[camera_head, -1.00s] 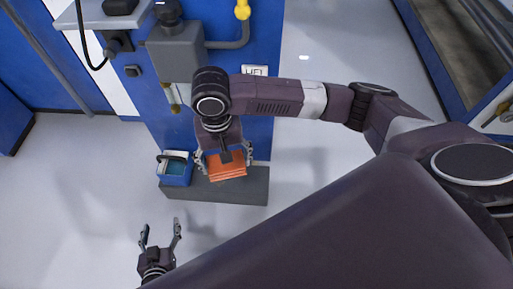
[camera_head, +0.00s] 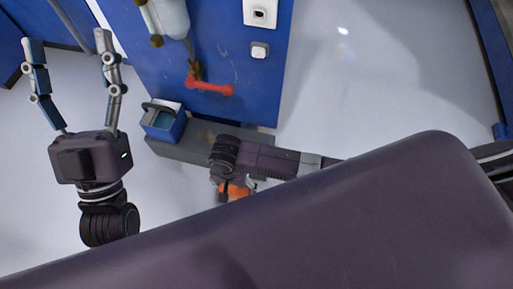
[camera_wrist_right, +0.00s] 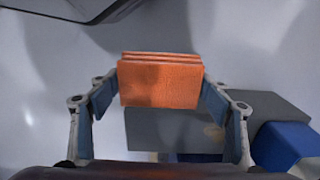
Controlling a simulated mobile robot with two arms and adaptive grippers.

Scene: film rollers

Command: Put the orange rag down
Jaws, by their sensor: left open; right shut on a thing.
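The orange rag (camera_head: 236,191), a folded stack, is partly hidden by my right arm and body in the head view. The right wrist view shows the rag (camera_wrist_right: 160,82) clearly between the fingers of my right gripper (camera_wrist_right: 160,92), which is shut on it. The rag is held off the grey block, with the block behind it in that view. My left gripper (camera_head: 68,45) is open and empty at the upper left of the head view, well apart from the rag.
A low grey block (camera_head: 189,147) stands against the blue cabinet (camera_head: 245,90). A blue open box (camera_head: 165,122) with a handle is at its left end. A red lever (camera_head: 209,87) sticks out of the cabinet. Pale floor is clear at left and right.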

